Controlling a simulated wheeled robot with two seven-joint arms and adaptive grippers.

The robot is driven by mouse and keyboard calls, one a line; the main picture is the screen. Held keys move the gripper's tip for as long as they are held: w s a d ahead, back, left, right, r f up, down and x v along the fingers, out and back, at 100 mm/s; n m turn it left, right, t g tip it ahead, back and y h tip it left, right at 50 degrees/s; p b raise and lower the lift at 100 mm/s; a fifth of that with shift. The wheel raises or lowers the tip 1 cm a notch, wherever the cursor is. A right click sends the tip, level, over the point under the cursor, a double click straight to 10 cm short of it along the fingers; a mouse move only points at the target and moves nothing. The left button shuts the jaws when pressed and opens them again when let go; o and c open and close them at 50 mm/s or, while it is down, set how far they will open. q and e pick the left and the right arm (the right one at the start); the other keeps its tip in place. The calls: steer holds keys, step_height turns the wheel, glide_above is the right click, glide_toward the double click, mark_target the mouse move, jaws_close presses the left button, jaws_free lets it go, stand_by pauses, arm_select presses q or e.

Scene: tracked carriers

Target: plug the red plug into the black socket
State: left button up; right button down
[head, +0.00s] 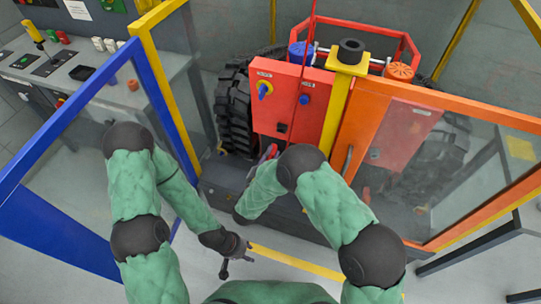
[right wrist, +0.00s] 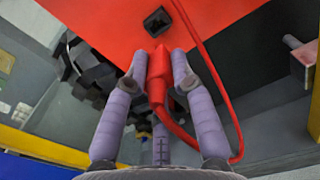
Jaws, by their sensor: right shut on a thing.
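The black socket (right wrist: 157,20) is a square dark opening on the red panel in the right wrist view. It also shows low on the red box in the head view (head: 282,128). The red plug (right wrist: 158,80) is between the fingers of my right gripper (right wrist: 160,64), which is shut on it. The plug's tip points toward the panel, a little below the socket and apart from it in the picture. In the head view my right gripper (head: 266,156) is largely hidden by my forearm. My left gripper (head: 236,264) is low over the floor, empty, with its fingers apart.
A red cord (right wrist: 215,85) runs from the plug and loops up beside the panel. The red box (head: 285,95) sits between a large black tyre (head: 237,105) and a yellow post (head: 335,105). An orange-framed clear door (head: 400,140) is at right, a blue frame (head: 70,115) at left.

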mark_target(275, 145)
steer(key=shift+b, duration=0.3)
steer(key=shift+b+x, duration=1.2)
steer(key=shift+x, duration=1.65)
steer(key=shift+b, duration=0.7)
steer(key=shift+b+x, duration=0.5)
steer(key=shift+x, duration=0.55)
steer(key=shift+n+b, duration=0.3)
steer(key=shift+b, duration=0.05)
stand_by(0.6)
steer(key=shift+w+d, duration=0.1)
steer(key=shift+w, duration=0.15)
stand_by(0.4)
